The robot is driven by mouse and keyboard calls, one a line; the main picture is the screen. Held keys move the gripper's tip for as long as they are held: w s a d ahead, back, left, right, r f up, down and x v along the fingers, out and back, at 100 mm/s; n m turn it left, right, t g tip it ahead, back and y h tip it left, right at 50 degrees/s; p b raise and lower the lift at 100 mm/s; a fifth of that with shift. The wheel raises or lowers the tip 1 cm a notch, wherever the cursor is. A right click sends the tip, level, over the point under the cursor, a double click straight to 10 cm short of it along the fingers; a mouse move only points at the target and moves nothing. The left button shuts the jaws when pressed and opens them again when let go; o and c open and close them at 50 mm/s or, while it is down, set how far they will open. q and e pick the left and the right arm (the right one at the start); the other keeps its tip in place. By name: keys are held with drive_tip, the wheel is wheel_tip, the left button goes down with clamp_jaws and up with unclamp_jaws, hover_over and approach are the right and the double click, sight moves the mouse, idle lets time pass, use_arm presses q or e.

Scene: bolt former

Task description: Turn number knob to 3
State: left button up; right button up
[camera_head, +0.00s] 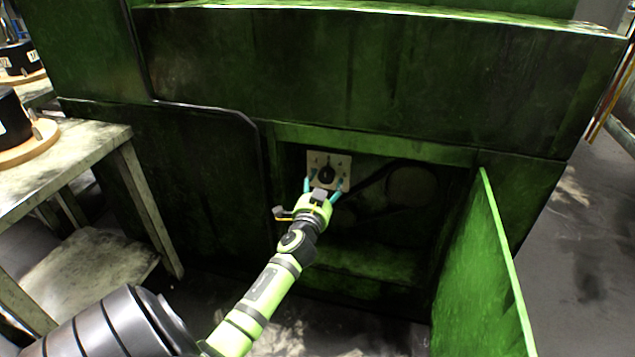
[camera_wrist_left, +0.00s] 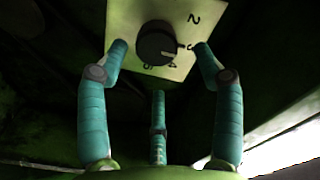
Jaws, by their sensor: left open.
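The number knob (camera_head: 326,174) is a round black dial on a pale square plate (camera_head: 344,160) inside the open compartment of the green machine. In the left wrist view the knob (camera_wrist_left: 155,42) has a white pointer mark facing right, toward a partly hidden numeral that looks like 3. The numerals 2, 4 and 5 also show on the plate (camera_wrist_left: 128,15). My left gripper (camera_head: 323,183) is open in front of the plate. In the wrist view its teal fingers stand on both sides of the knob, with a third finger below. Contact with the knob cannot be told. My right gripper is not in view.
The green door (camera_head: 482,270) stands open at the right of the compartment. Dark round machine parts (camera_head: 410,190) lie deeper inside, right of the plate. A worn table (camera_head: 60,150) stands at the left. The compartment's frame edges surround my left arm's reach.

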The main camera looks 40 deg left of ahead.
use_arm(q)
drive_tip(key=v, duration=0.9)
drive_tip(key=shift+r, duration=0.15)
